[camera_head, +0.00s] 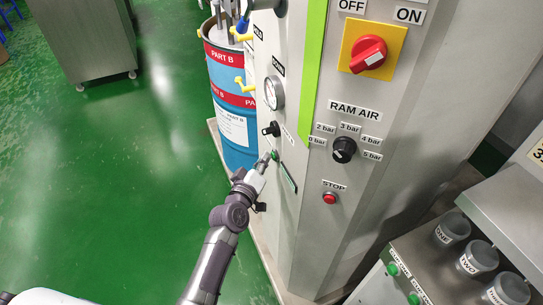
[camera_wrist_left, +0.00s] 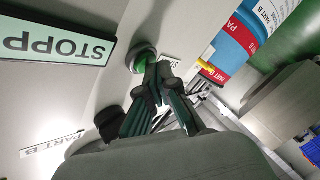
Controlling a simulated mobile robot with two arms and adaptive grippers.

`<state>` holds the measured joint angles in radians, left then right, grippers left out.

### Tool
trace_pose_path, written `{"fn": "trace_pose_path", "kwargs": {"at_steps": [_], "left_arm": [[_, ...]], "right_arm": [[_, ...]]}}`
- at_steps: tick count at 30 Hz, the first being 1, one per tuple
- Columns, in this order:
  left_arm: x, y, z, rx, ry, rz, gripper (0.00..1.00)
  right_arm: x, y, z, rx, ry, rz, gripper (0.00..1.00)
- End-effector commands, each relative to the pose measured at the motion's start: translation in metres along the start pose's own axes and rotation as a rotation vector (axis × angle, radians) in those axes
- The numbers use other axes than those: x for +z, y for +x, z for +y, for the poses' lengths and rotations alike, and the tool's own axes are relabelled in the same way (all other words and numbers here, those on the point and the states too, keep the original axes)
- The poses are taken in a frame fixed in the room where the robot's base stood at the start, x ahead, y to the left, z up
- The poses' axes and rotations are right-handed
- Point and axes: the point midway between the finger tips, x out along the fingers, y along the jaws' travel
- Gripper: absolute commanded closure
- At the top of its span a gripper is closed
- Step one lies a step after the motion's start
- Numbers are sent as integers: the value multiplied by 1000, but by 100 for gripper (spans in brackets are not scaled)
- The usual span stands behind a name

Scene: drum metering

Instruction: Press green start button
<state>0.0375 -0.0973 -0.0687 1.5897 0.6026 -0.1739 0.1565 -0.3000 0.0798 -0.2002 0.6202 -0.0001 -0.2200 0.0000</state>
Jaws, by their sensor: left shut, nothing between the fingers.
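The green start button (camera_head: 275,154) is a small round button on the left side face of the grey cabinet. In the left wrist view the green button (camera_wrist_left: 142,60) sits in a silver ring, partly behind the fingertips. My left gripper (camera_head: 266,157) is shut and empty, with its tips right at the button. In the left wrist view the closed fingertips (camera_wrist_left: 158,74) overlap the button's lower right edge. I cannot tell whether they touch it or whether it is pressed in. My right gripper is not in view.
A black switch (camera_head: 271,129) and a gauge (camera_head: 274,93) sit above the button. A STOPP sign (camera_wrist_left: 58,45) is beside it. The front face has a red stop button (camera_head: 330,198) and black dial (camera_head: 344,149). A blue drum (camera_head: 229,100) stands behind; open green floor lies left.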

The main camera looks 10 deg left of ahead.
Motion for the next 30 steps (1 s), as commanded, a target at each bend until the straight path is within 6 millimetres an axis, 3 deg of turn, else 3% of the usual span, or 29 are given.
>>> {"fn": "trace_pose_path", "kwargs": {"at_steps": [16,30], "left_arm": [[2,2,2,0,-1,-2,100],[-6,-10,-7,1,0,-2,100]], "right_arm": [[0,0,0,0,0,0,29],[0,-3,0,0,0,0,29]]}}
